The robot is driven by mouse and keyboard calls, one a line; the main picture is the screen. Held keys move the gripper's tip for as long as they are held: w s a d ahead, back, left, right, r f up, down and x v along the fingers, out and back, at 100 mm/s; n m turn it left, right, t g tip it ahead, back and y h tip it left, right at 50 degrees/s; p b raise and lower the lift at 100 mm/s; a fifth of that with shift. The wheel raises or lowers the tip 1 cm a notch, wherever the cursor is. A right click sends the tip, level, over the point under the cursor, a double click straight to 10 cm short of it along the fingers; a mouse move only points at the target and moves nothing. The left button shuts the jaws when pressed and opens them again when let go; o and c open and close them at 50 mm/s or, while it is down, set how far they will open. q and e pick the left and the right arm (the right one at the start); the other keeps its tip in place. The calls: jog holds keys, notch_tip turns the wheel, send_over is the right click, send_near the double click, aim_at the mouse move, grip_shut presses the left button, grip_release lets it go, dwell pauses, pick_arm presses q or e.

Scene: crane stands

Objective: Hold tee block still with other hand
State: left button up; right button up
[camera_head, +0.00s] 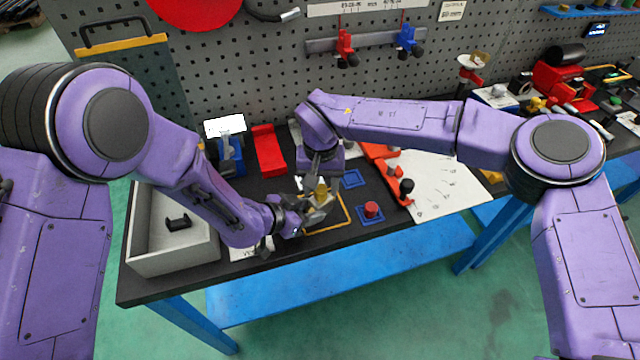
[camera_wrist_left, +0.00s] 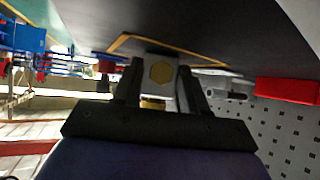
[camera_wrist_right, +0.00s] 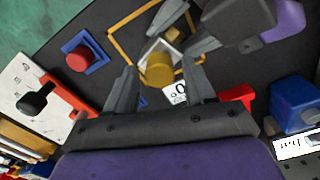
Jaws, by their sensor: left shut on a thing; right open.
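The tee block (camera_wrist_left: 160,72) is a grey block with a brass hexagonal face, seen between the fingertips of my left gripper (camera_wrist_left: 161,82) in the left wrist view. The left fingers are shut on it from the side, within a yellow outline on the bench. In the right wrist view a brass round piece (camera_wrist_right: 159,68) stands up from the block. My right gripper (camera_wrist_right: 160,82) is open above it, with the brass piece in view between its fingers. In the head view both grippers meet at the brass piece (camera_head: 321,188) and partly hide the block.
A red knob on a blue square (camera_head: 371,210) and a flat blue square (camera_head: 352,178) lie to the right. A grey bin (camera_head: 175,262) with a black part stands at left. A red holder (camera_head: 268,150) and blue holder (camera_head: 230,160) stand behind. A white sheet (camera_head: 440,185) lies right.

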grip_shut()
jog(key=m, duration=0.5)
jog(key=shift+m, duration=0.3)
jog(key=shift+m, duration=0.6)
jog(key=shift+o, duration=0.7)
grip_release()
jog(key=shift+r, duration=2.5)
